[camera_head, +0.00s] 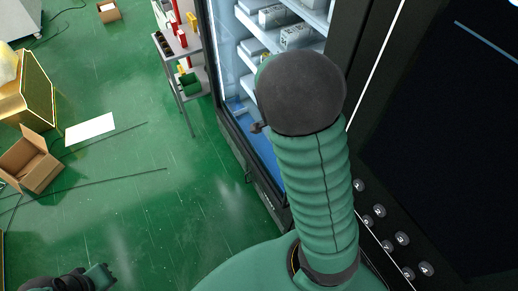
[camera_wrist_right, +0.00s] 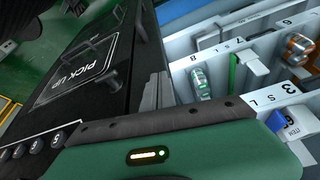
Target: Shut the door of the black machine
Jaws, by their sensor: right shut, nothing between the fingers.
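The black machine (camera_head: 375,60) fills the right side of the head view. Its dark-framed glass door (camera_head: 222,95) is left of the shelves, at an angle I cannot tell. My right arm crosses in front of the machine and hides part of the door and shelves. My right gripper (camera_wrist_right: 157,93) shows in the wrist view, shut and empty, between the black panel marked PICK UP (camera_wrist_right: 85,65) and the stocked shelves (camera_wrist_right: 240,85). I cannot tell whether it touches the machine. My left gripper (camera_head: 95,277) is at the lower left of the head view, over the floor, its jaws unclear.
Round keypad buttons (camera_head: 402,238) sit below a large dark screen (camera_head: 450,120). A small rack (camera_head: 182,60) with goods stands left of the machine. An open carton (camera_head: 32,160) and a white sheet (camera_head: 90,128) lie farther left. The green floor between is mostly clear.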

